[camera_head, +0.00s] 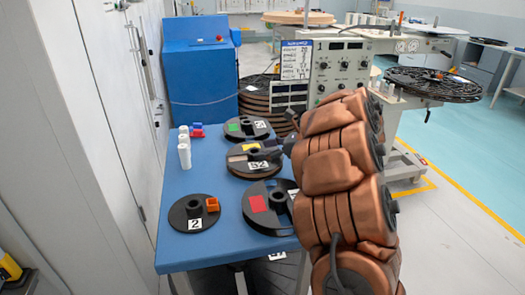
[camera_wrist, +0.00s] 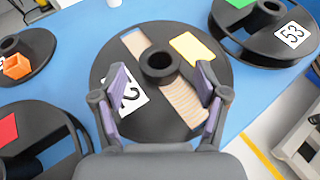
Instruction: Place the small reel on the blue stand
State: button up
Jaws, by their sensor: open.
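Several black reels lie flat on the blue table (camera_head: 181,256); which one is the small reel I cannot tell for sure. My gripper (camera_wrist: 161,72) is open above the reel with a tan stripe, a yellow label and a number label (camera_wrist: 120,125). That reel's raised hub (camera_wrist: 160,62) shows between the open fingers, with nothing held. In the head view this reel (camera_head: 236,168) is partly hidden by my gripper (camera_head: 262,153). A tall blue block-like unit (camera_head: 200,80) stands behind the table; I cannot tell whether it is the blue stand.
A reel labelled 2 (camera_head: 178,211) with an orange block lies front left. A red-labelled reel (camera_head: 262,224) lies front right, and a green-labelled reel (camera_head: 237,133) at the back. White cylinders (camera_head: 184,153) stand on the left. A machine (camera_head: 335,68) stands behind.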

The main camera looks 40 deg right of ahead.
jog(key=v, duration=1.1)
dwell(0.3)
